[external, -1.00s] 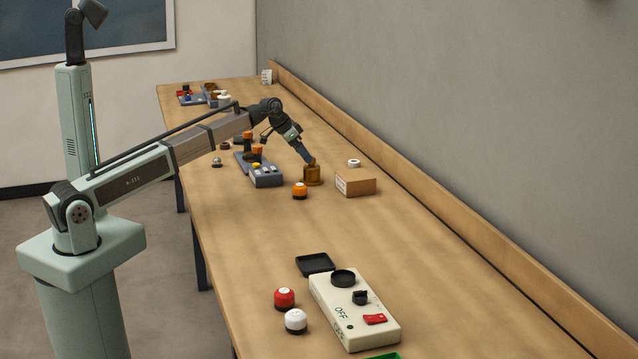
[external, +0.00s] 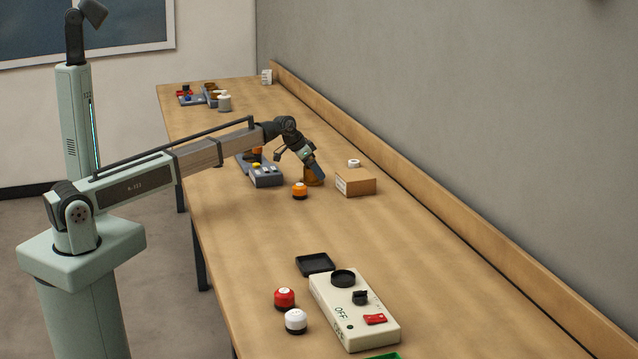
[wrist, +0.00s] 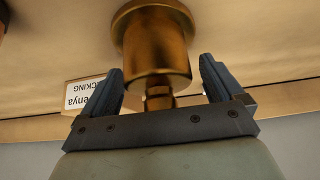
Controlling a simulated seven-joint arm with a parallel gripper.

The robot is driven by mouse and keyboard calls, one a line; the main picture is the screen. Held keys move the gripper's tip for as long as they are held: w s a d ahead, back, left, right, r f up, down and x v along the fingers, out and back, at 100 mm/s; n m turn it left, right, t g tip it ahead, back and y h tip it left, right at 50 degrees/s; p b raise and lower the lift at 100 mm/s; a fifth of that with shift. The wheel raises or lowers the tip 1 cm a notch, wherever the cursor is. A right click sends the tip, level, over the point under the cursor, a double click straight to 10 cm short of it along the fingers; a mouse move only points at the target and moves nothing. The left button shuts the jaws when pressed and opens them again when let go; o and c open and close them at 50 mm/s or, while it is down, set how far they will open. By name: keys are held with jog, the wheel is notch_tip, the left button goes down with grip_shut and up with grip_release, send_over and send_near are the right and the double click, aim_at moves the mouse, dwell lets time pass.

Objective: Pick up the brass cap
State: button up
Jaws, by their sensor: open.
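The brass cap (external: 311,179) stands on the wooden bench, between an orange-topped button and a cardboard box. In the external view my gripper partly hides it. In the wrist view the brass cap (wrist: 156,45) shows its wide flange, round body and a narrower knob towards me. My gripper (external: 318,174) is right at the cap, tilted down. In the wrist view my gripper (wrist: 161,66) is open, with one finger on each side of the cap's knob and visible gaps on both sides. I cannot tell whether any finger touches it.
The cardboard box (external: 357,184) with a white ring (external: 354,163) on it is close on the right. The orange button (external: 299,190) and a grey control block (external: 266,177) are close on the left. A white switch box (external: 350,318) stands nearer the camera. Mid-bench is clear.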

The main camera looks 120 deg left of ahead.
jog(key=shift+c, duration=0.4)
jog(key=c, duration=1.2)
jog(key=shift+r, duration=0.1)
